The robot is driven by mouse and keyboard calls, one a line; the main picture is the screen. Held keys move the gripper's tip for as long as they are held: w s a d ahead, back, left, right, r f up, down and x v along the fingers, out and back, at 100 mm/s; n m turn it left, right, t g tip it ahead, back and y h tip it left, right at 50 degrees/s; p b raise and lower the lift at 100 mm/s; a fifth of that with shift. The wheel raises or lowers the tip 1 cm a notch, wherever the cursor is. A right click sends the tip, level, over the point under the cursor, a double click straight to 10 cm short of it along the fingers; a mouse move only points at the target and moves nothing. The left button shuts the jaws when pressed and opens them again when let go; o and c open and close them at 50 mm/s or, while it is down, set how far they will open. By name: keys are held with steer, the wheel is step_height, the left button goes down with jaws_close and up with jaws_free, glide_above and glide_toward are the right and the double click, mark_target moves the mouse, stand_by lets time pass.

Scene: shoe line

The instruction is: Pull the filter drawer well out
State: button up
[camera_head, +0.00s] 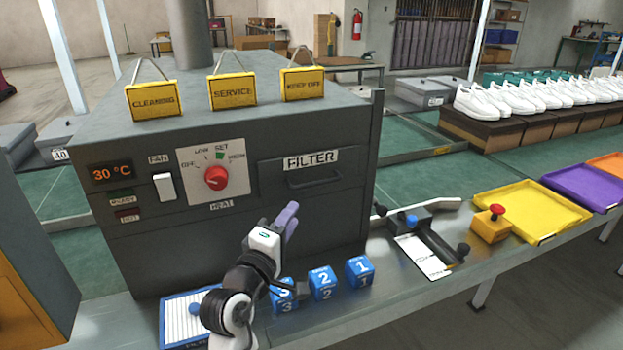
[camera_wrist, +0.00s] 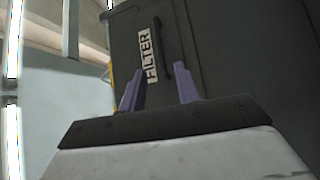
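The filter drawer (camera_head: 275,173) is set in the front of the grey machine, at its upper right, and looks closed. It has a white FILTER label (camera_head: 310,159) and a dark bar handle (camera_head: 314,179) below the label. In the wrist view the label (camera_wrist: 149,56) appears turned on its side, with the dark handle (camera_wrist: 181,72) beside it. My gripper (camera_head: 290,217) is in front of the machine, below and left of the handle. In the wrist view its two purple fingers (camera_wrist: 159,88) are apart with nothing between them, pointing toward the drawer front. The handle's end is partly behind the right finger.
The machine front also carries a red heat knob (camera_head: 216,178) and a white fan switch (camera_head: 165,187). Blue numbered blocks (camera_head: 322,283) and a blue-framed filter tray (camera_head: 172,309) lie on the bench below. A clamp-like fixture (camera_head: 428,240) stands to the right.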

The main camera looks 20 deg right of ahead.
mark_target(313, 186)
steer(key=p+x, duration=0.3)
steer(key=x, duration=0.9)
steer(key=shift+w+d, duration=0.1)
steer(key=shift+w, duration=0.05)
jaws_close()
